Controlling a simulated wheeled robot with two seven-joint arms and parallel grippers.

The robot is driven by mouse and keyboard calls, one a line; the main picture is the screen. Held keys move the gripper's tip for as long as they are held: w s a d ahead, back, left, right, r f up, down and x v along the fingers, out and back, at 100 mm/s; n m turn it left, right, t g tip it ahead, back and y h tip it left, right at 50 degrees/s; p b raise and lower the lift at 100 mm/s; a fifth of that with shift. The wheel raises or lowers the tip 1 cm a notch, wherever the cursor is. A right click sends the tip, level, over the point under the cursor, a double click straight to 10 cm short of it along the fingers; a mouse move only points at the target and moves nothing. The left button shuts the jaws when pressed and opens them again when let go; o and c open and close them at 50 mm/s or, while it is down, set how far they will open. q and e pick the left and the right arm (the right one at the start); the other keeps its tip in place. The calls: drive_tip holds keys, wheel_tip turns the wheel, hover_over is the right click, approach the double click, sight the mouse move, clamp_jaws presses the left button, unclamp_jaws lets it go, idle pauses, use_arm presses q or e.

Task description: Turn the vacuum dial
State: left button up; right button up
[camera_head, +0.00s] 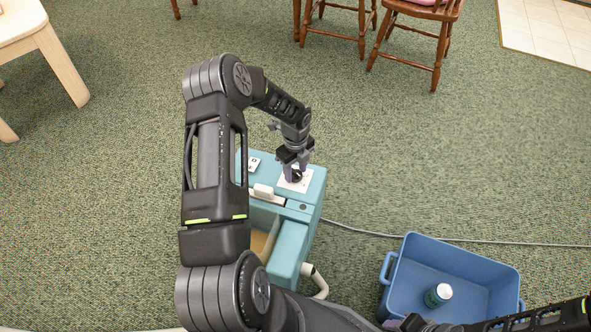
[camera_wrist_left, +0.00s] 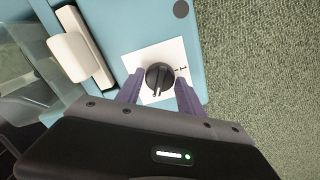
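The vacuum (camera_head: 312,195) is a teal box on the carpet. A black round dial (camera_wrist_left: 159,77) sits on a white square plate (camera_wrist_left: 143,57) on its top, and the dial also shows in the head view (camera_head: 296,176). The dial's pointer ridge faces toward the gripper body in the wrist view. My left gripper (camera_head: 295,172) is over the plate with its purple fingers apart, one on each side of the dial. I cannot tell whether they touch it. My right gripper (camera_head: 392,324) is at the bottom edge, partly cut off, and its opening is unclear.
A blue bin (camera_head: 462,256) with a green can (camera_head: 437,295) in it stands at the lower right. A grey cord (camera_head: 400,236) runs right across the carpet. Wooden chairs (camera_head: 440,40) stand at the back and a pale table (camera_head: 45,50) at upper left. Carpet right of the vacuum is mostly clear.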

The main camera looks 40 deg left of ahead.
sight(296, 172)
use_arm(q)
drive_tip(key=o, duration=0.4)
drive_tip(key=shift+c, duration=0.2)
wheel_tip(296, 172, up, 8)
drive_tip(key=shift+f+p, duration=0.1)
drive_tip(key=shift+p, duration=0.85)
